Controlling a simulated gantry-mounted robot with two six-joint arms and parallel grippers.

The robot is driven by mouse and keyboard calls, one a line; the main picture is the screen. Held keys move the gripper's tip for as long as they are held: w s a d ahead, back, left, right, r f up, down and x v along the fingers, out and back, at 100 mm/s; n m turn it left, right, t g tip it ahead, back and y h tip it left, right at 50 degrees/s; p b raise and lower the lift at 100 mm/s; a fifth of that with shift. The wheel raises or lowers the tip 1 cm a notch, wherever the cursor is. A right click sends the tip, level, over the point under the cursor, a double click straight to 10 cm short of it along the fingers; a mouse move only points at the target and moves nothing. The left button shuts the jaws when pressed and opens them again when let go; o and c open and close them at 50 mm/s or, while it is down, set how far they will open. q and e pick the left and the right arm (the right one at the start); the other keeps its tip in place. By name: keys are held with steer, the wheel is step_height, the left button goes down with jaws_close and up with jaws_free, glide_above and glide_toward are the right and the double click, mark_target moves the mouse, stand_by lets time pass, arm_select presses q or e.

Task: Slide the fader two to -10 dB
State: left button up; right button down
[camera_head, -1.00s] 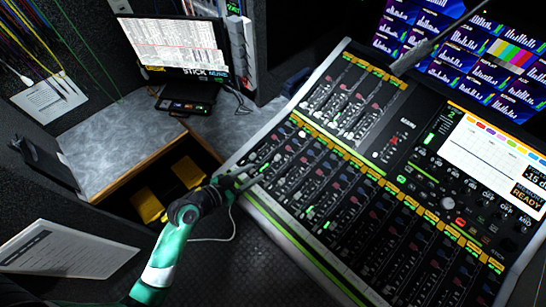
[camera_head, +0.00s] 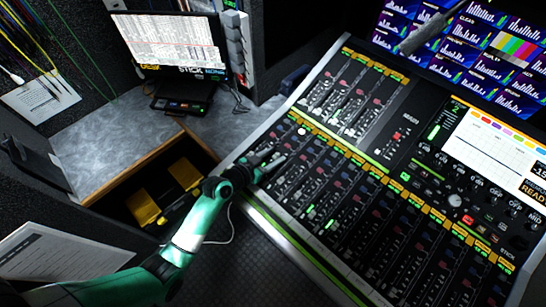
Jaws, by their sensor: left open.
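The mixing console (camera_head: 340,232) fills the right side of the head view, tilted, with a long bank of fader strips along its front. The strips at its left end (camera_head: 300,160) include the area of fader two, but its cap and scale marks are too small to tell apart. My left gripper (camera_head: 271,160) is over this left end, fingers parted and pointing right across the strips. The fingers partly hide the nearest strips. I cannot tell whether they touch a fader cap. A readout (camera_head: 538,172) at the right edge shows "-15" and "READ", cut off. My right gripper is not in view.
A grey rod-like object (camera_head: 425,35) juts over the back of the console before the wall screens (camera_head: 465,50). A monitor (camera_head: 172,42) stands on the grey desk at the back left. An open drawer with yellow items (camera_head: 143,207) lies left of my left arm.

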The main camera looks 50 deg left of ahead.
arm_select(q)
jaws_close()
stand_by(1.4)
